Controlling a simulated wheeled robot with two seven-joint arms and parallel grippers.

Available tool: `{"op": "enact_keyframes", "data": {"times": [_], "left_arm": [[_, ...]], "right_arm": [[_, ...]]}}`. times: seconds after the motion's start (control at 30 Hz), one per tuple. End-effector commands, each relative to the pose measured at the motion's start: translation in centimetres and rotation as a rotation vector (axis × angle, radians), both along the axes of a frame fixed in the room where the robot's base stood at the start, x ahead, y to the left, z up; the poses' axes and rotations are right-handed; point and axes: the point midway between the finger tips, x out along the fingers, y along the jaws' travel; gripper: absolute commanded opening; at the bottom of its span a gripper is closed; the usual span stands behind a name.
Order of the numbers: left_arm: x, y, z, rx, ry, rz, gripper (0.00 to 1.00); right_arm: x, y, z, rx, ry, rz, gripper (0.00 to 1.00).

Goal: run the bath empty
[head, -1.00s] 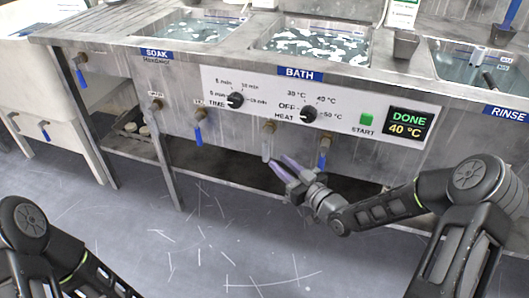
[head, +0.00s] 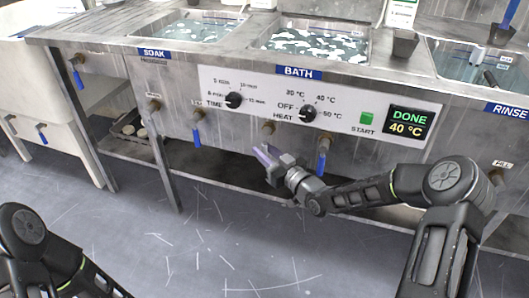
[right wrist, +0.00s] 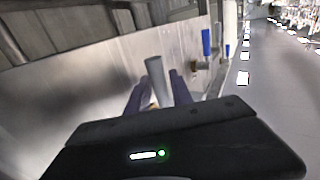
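The bath (head: 372,50) is a steel tank holding liquid with white patches on top. Its panel display (head: 406,123) reads DONE 40 °C. That lever is hidden behind the gripper in the head view. My left gripper is out of the picture.
The soak tank (head: 150,40) is at left and the rinse tank (head: 432,48) at right, with a grey cup (head: 405,44) between bath and rinse. A low shelf (head: 225,168) runs beneath the counter. The floor in front is clear.

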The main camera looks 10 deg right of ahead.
Motion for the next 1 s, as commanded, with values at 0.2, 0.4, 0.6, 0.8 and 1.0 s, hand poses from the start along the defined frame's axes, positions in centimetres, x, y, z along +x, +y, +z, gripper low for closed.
{"op": "enact_keyframes", "data": {"times": [0.2, 0.4, 0.6, 0.8, 1.0], "left_arm": [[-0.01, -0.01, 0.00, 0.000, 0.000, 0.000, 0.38], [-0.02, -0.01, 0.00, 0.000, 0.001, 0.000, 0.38], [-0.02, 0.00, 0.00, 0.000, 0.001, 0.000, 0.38], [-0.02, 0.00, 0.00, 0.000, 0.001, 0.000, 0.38], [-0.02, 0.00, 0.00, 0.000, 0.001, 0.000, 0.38]], "right_arm": [[-0.03, -0.03, -0.01, 0.000, 0.000, 0.000, 0.14], [-0.03, -0.05, -0.02, 0.000, 0.000, 0.000, 0.00], [-0.04, -0.05, -0.03, 0.000, 0.001, -0.001, 0.00], [-0.05, -0.06, -0.05, 0.000, 0.001, -0.001, 0.00], [-0.06, -0.07, -0.06, 0.000, 0.001, -0.001, 0.00]]}}
